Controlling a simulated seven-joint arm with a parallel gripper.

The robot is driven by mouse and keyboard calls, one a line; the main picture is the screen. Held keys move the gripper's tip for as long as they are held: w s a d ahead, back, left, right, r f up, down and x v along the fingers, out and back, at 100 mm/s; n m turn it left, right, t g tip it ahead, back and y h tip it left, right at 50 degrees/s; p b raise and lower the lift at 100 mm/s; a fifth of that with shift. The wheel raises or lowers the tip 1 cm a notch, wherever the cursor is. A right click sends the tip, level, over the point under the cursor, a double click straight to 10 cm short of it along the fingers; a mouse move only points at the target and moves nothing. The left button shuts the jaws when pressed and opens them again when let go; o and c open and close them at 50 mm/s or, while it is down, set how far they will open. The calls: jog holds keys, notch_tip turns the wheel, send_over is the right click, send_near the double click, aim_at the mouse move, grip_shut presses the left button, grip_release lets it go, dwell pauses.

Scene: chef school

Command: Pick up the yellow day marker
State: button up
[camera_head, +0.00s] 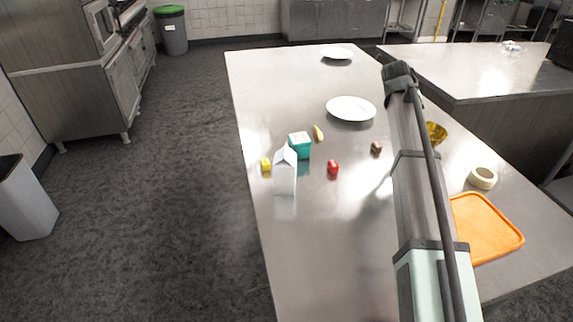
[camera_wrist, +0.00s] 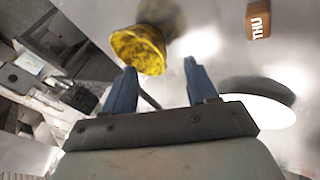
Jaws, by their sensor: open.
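The yellow day marker (camera_head: 265,165) is a small yellow block on the steel table (camera_head: 330,260), near its left edge. It is left of a white carton (camera_head: 285,175) and a teal box (camera_head: 299,146). My gripper (camera_wrist: 160,72) shows in the wrist view with two blue fingers apart and nothing between them. The yellow marker is not in the wrist view. In the head view my arm reaches over the right part of the table, well right of the marker, and my fingers cannot be made out there.
A yellow bowl (camera_wrist: 138,48), tape roll (camera_head: 483,178) and orange tray (camera_head: 485,228) are at right.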

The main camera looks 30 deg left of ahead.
jog(key=s+a+n+g+y, duration=0.1)
jog(key=s+a, duration=0.5)
jog(key=a, duration=0.4)
jog(key=s+a+n+g+y, duration=0.1)
jog(key=s+a+g, duration=0.1)
jog(key=s+a, duration=0.6)
jog(key=n+g+y, duration=0.1)
jog(key=n+g, duration=0.2)
send_over(265, 162)
jog(key=f, duration=0.5)
jog(key=shift+w+f, duration=0.35)
jog(key=shift+s+f, duration=0.15)
jog(key=shift+f, duration=1.15)
jog(key=shift+s+f, duration=0.15)
jog(key=shift+f, duration=1.1)
jog(key=c, duration=1)
jog(key=shift+r, duration=0.15)
jog(key=shift+c, duration=0.2)
